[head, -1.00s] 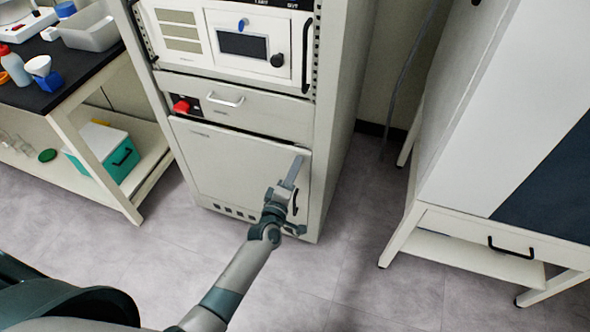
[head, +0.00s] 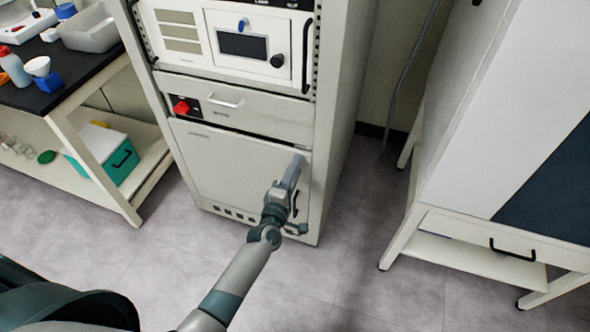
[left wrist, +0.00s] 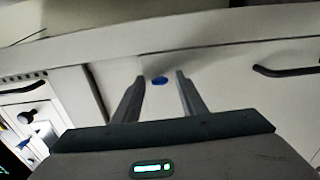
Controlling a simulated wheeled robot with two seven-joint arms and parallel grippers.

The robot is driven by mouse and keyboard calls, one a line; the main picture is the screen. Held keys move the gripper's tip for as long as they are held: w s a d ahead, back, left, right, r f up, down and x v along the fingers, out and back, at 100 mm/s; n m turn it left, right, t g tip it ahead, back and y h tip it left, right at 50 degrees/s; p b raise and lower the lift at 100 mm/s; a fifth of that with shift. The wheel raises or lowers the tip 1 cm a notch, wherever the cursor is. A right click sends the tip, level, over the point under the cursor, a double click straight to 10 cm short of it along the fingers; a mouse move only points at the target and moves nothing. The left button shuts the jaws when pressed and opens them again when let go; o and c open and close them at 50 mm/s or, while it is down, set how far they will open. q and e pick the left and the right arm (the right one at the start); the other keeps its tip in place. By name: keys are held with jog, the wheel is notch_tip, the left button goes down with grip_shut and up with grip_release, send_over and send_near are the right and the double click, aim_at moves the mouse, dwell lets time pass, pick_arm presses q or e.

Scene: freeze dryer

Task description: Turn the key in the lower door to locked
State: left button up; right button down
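The lower door (head: 235,165) is a pale flat panel at the bottom of the tall cabinet, and it looks closed. My left gripper (head: 294,163) is in front of its upper right corner. In the left wrist view my left gripper (left wrist: 160,77) is open. A small blue key (left wrist: 160,80) on the pale door shows between its two fingertips, and neither finger seems to touch it. In the head view this key is hidden behind the gripper. The key's turn angle is too small to tell. My right gripper is not in view.
A black door handle (left wrist: 285,70) is to the right of the key in the left wrist view. Above the door are a drawer (head: 250,108) with a red knob (head: 181,107) and a unit with another blue key (head: 242,25). Benches stand left and right.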

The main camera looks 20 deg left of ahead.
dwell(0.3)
